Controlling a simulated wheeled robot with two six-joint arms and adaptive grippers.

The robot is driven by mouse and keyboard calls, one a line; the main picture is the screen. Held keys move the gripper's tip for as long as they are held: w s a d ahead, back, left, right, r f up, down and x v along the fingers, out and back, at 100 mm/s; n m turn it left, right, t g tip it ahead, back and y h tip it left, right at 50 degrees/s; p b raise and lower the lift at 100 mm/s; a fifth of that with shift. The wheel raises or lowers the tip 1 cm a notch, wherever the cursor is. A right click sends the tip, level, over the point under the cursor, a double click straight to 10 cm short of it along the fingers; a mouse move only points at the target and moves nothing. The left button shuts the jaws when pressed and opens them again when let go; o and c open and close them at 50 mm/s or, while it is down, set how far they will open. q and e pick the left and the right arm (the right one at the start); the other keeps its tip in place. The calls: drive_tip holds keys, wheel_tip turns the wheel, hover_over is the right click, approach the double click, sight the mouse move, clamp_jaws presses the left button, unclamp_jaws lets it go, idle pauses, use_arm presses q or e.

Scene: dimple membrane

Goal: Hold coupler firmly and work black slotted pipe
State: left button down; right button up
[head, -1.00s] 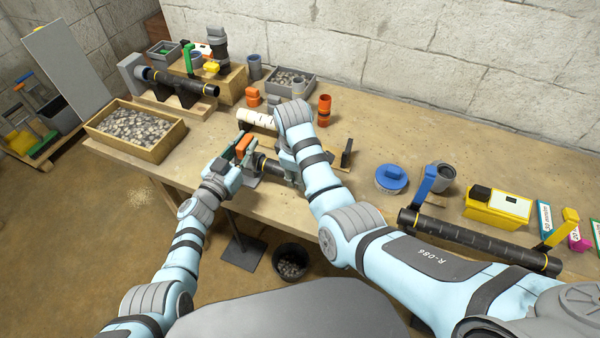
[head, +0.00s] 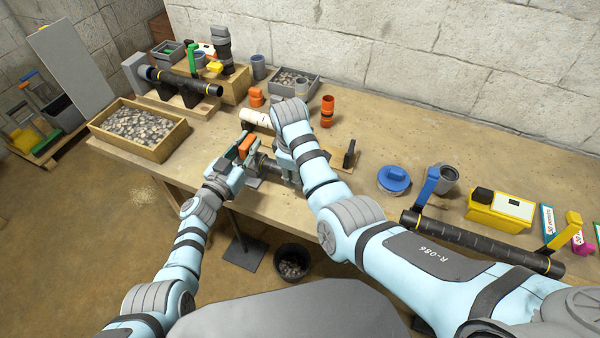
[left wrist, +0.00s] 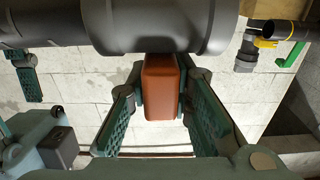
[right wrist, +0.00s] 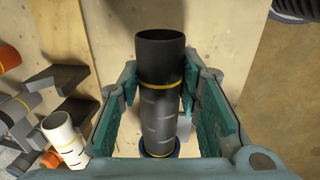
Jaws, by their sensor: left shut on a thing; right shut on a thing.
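My left gripper (head: 238,160) is shut on an orange-red block (left wrist: 161,86) at the near side of the bench. The block meets the wide dark grey coupler (left wrist: 160,28), which crosses the top of the left wrist view. My right gripper (right wrist: 160,85) is shut on the black slotted pipe (right wrist: 157,105), which has a yellow ring and rows of slots. The pipe's far end meets a blue ring (right wrist: 160,150). In the head view the pipe (head: 272,165) lies between both grippers, partly hidden by my right arm.
A white slotted pipe (head: 257,118) lies just behind the grippers. An orange fitting (head: 327,111) and a dark upright bracket (head: 349,155) stand nearby. A gravel tray (head: 98,130) is at the left. Another black pipe (head: 480,242) lies at the right.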

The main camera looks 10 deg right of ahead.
drive_tip(key=o, duration=1.2)
drive_tip(key=shift+c, duration=0.2)
drive_tip(key=r, duration=0.5)
drive_tip(key=s+r, duration=0.1)
drive_tip(key=r, duration=0.1)
drive_tip(key=shift+a+r, duration=0.25)
drive_tip(key=shift+a, duration=0.15)
use_arm(q)
drive_tip(key=c, duration=1.4)
unclamp_jaws()
drive_tip(key=shift+o, duration=0.2)
